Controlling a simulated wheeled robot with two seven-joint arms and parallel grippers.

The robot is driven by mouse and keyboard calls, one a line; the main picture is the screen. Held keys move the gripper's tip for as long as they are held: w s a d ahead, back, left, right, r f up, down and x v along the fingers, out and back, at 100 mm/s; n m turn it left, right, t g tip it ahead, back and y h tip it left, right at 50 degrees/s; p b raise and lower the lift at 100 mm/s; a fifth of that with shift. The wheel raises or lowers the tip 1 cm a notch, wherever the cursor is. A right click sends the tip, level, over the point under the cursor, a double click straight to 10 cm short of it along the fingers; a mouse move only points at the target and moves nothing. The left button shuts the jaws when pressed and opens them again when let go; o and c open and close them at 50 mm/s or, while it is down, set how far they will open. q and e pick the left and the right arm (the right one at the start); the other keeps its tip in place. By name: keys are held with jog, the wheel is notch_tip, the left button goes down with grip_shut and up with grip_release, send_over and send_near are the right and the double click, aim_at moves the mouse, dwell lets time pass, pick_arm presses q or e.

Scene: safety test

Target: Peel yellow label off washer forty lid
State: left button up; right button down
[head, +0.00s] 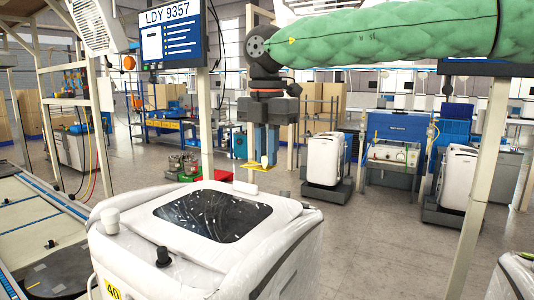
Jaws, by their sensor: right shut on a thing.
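My right gripper (265,165), on the green-sleeved arm from the upper right, points down above the washer's back edge. Its blue fingers are shut on a small yellow piece, the yellow label (264,161). My left gripper is out of view.
A conveyor (40,225) runs along the left. A screen reading "LDY 9357" (170,35) hangs on a post behind the washer. More white washers (322,158) stand behind on the right, and a post (480,170) rises there. Open floor (385,235) lies between.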

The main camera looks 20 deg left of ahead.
jog(key=shift+r, duration=1.6)
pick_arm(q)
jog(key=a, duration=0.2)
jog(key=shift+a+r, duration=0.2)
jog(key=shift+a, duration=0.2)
pick_arm(e)
jog(key=shift+f, duration=0.1)
